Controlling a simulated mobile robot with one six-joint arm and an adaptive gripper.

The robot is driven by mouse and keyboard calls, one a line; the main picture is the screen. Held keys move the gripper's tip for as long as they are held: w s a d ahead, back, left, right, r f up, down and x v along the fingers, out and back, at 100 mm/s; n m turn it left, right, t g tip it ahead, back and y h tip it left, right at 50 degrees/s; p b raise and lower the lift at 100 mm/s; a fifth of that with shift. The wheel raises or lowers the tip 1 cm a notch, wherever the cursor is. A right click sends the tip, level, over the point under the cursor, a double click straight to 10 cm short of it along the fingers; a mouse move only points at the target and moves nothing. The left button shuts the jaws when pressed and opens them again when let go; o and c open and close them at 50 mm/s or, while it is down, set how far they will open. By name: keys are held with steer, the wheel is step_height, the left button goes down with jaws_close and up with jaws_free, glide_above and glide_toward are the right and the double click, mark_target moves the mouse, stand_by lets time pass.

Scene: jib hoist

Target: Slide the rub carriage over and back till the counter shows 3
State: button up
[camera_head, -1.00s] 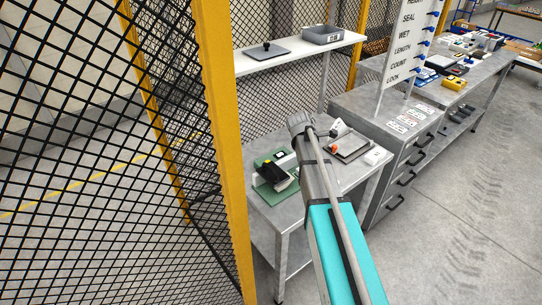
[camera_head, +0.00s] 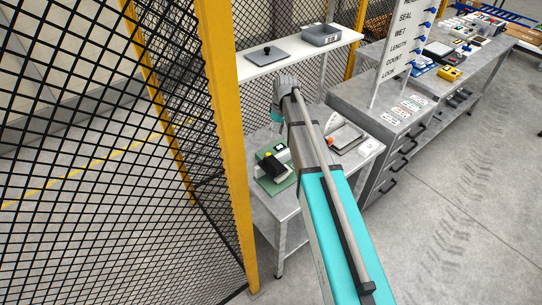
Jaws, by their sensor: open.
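A small device with a green base (camera_head: 277,185) stands on the left part of the grey metal table. A dark block (camera_head: 271,168) with a yellow top part sits on it, beside a pale part. It looks like the rub tester, with the dark block perhaps its carriage. My arm passes just right of it and partly covers its right side. No counter reading can be made out at this size. My gripper's fingers do not show; the far end of my arm, above and behind the device, hides them.
A white shelf (camera_head: 345,38) is behind. A yellow post (camera_head: 226,150) and mesh fence stand close on the left. A drawer cabinet (camera_head: 395,165) adjoins on the right.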

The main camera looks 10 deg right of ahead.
steer(key=shift+f, duration=0.2)
stand_by(0.3)
steer(key=b, duration=1.4)
glide_above(271, 159)
steer(key=s, duration=0.5)
steer(key=f, duration=1.3)
steer(key=shift+a+f, duration=0.1)
steer(key=shift+a, duration=0.3)
jaws_close()
